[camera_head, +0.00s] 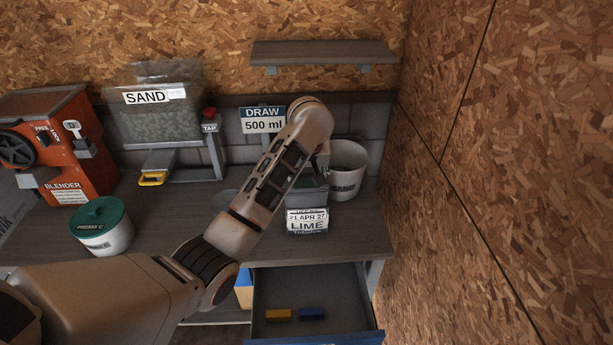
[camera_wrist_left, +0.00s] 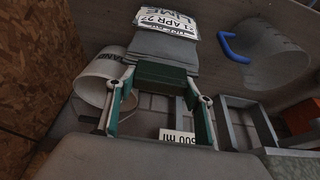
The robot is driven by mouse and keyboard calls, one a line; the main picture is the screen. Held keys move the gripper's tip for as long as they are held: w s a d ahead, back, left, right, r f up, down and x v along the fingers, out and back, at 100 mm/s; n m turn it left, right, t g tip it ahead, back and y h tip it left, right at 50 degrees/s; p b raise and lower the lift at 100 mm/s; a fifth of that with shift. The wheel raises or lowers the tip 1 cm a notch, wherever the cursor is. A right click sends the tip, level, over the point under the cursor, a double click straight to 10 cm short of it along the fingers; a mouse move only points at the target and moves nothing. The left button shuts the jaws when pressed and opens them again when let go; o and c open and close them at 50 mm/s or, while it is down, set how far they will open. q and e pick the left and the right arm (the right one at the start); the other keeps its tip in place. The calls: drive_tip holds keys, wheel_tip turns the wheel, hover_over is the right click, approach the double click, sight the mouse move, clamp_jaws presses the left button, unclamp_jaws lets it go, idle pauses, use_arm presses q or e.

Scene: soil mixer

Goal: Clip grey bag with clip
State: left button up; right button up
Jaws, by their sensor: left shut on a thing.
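The grey bag (camera_head: 307,198), labelled LIME, stands on the bench below my left arm's end. Its grey upper part (camera_wrist_left: 165,46) and white label also show in the left wrist view. My left gripper (camera_wrist_left: 160,74) is shut on a dark green clip (camera_wrist_left: 162,82), with one finger on each side of it. The clip lies across the top end of the grey bag and appears to touch it; whether it grips the bag is hard to tell. In the head view, my left wrist hides most of the gripper. My right gripper is in neither view.
An open drawer (camera_head: 344,295) below the bench holds a yellow clip (camera_head: 278,315) and a blue clip (camera_head: 312,313). A white bucket (camera_head: 347,170) stands close behind the bag at right. A green-lidded tub (camera_head: 102,228) and an orange blender (camera_head: 65,150) stand left. A shelf (camera_head: 322,52) hangs above.

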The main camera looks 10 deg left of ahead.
sight(307, 207)
use_arm(q)
drive_tip(key=shift+o, duration=0.2)
drive_tip(key=shift+s+f, duration=0.15)
drive_tip(key=shift+f, duration=0.25)
drive_tip(key=shift+s+f, duration=0.2)
drive_tip(key=shift+f, duration=0.35)
drive_tip(key=shift+d, duration=0.1)
drive_tip(key=shift+o, duration=0.2)
drive_tip(key=o, duration=0.8)
drive_tip(key=shift+f, duration=0.1)
drive_tip(key=shift+o, duration=0.7)
drive_tip(key=shift+w+f, duration=0.25)
drive_tip(key=shift+w, duration=0.05)
drive_tip(key=shift+r, duration=0.1)
drive_tip(key=shift+s+r, duration=0.1)
